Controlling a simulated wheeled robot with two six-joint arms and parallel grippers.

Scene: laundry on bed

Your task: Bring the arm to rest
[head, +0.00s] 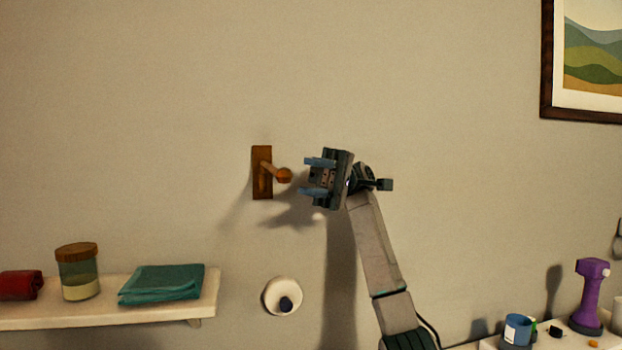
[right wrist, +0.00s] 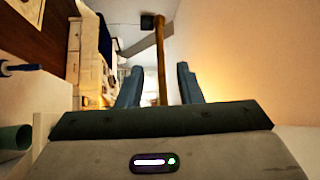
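My right gripper (head: 306,176) is raised in front of the wall in the head view, with its blue fingers pointing left. The fingers are apart and nothing shows held between them. Its open fingers also show in the right wrist view (right wrist: 158,85), with a long wooden rod (right wrist: 161,60) seen between them; I cannot tell how far off that rod is. In the head view a wooden wall peg (head: 262,172) with a round orange knob appears just left of the fingertips, with a small gap. My left gripper is not in view.
A shelf (head: 205,302) at lower left holds a red roll (head: 20,285), a lidded jar (head: 78,272) and a folded teal cloth (head: 162,284). A round white wall fitting (head: 282,297) is below the peg. A blue mug (head: 517,330) and purple tool (head: 589,295) stand lower right.

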